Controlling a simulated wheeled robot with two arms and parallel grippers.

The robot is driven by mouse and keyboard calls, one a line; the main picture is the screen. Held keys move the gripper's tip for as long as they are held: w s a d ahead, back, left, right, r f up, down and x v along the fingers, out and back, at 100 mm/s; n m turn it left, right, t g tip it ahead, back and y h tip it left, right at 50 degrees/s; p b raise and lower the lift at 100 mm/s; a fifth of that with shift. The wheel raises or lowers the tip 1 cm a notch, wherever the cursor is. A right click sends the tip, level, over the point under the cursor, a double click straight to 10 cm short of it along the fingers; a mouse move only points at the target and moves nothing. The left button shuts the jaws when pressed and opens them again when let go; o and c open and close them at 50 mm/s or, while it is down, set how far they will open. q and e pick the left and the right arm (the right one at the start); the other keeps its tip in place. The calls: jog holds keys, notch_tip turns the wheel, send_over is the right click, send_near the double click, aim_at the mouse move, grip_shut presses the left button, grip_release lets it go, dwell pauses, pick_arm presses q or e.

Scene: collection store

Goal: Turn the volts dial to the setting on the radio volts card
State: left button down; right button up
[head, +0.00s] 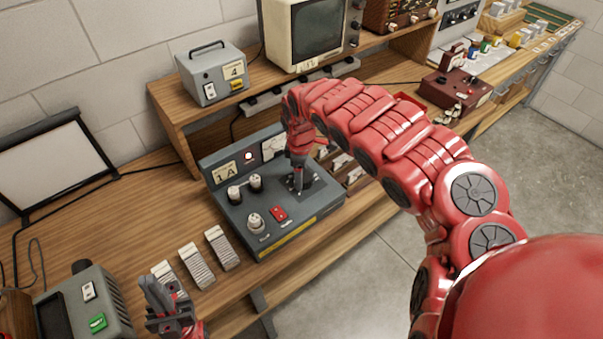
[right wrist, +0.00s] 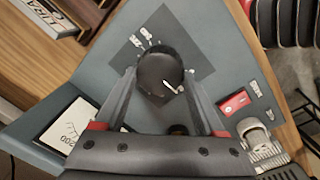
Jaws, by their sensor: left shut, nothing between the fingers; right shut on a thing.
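The grey-blue bench unit (head: 250,215) stands on the wooden bench. My right gripper (head: 298,182) reaches down to its right part and hides the dial there in the head view. In the right wrist view the round black volts dial (right wrist: 160,72) sits between the two fingers of my right gripper (right wrist: 160,82), which are shut on it. Its white pointer mark slants toward the lower right; the scale numbers are too small to read. My left gripper (head: 166,308) is low at the left, shut and empty. I cannot make out the radio volts card for certain.
The unit also carries a red switch (head: 278,214), a pale knob (head: 256,223), a "1 A" card (head: 226,173) and a meter (right wrist: 68,130). Striped blocks (head: 197,267) lie left of it. A grey box with a 4 (head: 211,76) and a monitor (head: 308,35) stand on the shelf.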

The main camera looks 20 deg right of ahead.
jog(key=m, duration=0.5)
jog(key=shift+w+m, duration=0.15)
jog(key=shift+m, duration=0.15)
jog(key=m+b, duration=0.1)
jog(key=m, duration=0.5)
jog(key=shift+f+g, duration=0.1)
jog(key=shift+g, duration=0.3)
jog(key=m+b, duration=0.1)
jog(key=m, duration=0.5)
jog(key=shift+w+d+m, duration=0.1)
jog(key=shift+d+m, duration=0.05)
jog(key=shift+m, duration=0.15)
jog(key=m+b, duration=0.1)
jog(key=m, duration=0.2)
jog(key=shift+d+m+g, duration=0.1)
jog(key=shift+m+g, duration=0.2)
jog(key=shift+d+m, duration=0.1)
jog(key=shift+m, duration=1.1)
